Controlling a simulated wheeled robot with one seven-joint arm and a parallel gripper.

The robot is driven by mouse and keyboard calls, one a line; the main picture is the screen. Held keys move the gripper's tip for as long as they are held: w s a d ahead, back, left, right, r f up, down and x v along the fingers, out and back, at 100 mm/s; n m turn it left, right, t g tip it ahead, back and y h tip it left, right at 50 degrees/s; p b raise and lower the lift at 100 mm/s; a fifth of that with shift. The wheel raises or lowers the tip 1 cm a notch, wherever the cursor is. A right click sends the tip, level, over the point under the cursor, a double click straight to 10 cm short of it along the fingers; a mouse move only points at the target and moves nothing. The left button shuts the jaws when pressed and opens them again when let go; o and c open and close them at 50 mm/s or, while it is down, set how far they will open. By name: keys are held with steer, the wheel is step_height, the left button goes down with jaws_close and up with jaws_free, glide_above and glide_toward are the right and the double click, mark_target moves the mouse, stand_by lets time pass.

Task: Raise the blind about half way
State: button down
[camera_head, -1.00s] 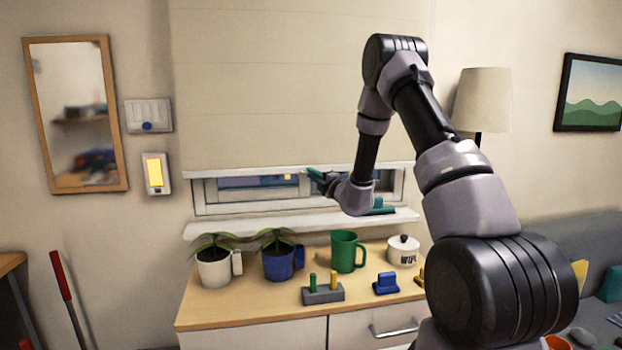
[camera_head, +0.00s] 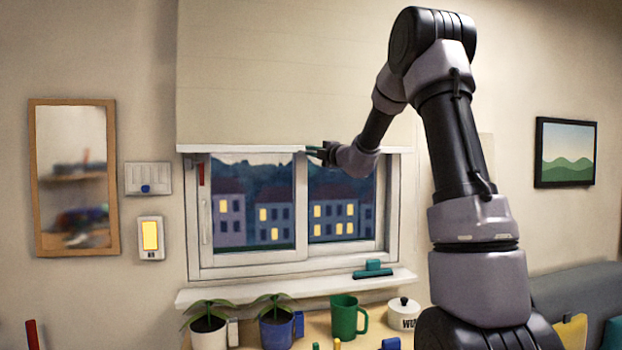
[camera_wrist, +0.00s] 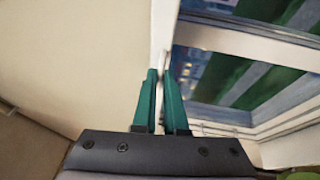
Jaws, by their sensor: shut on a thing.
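The cream blind (camera_head: 290,80) covers the upper part of the window, and its white bottom rail (camera_head: 240,148) hangs well above the sill. Below it the window (camera_head: 250,215) shows dark houses with lit panes. My gripper (camera_head: 310,152) is at the middle of the rail, reaching in from the right. In the wrist view, the green fingers (camera_wrist: 162,85) are shut on the white rail (camera_wrist: 163,35), with the blind's cloth (camera_wrist: 75,60) to the left and the window (camera_wrist: 245,70) to the right. The fingertips are small in the head view.
On the white sill (camera_head: 300,285) lies a teal squeegee-like thing (camera_head: 373,271). Below stand two potted plants (camera_head: 208,330) (camera_head: 276,325), a green mug (camera_head: 346,317) and a white lidded pot (camera_head: 403,313). A mirror (camera_head: 75,180) and wall switches (camera_head: 148,178) are at left.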

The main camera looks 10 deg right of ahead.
steer(key=shift+r, duration=2.6)
steer(key=c, duration=1)
jaws_free()
steer(key=shift+o, duration=0.2)
glide_toward(303, 135)
steer(key=v, duration=0.5)
steer(key=shift+s+d, duration=0.15)
steer(key=shift+s, duration=0.25)
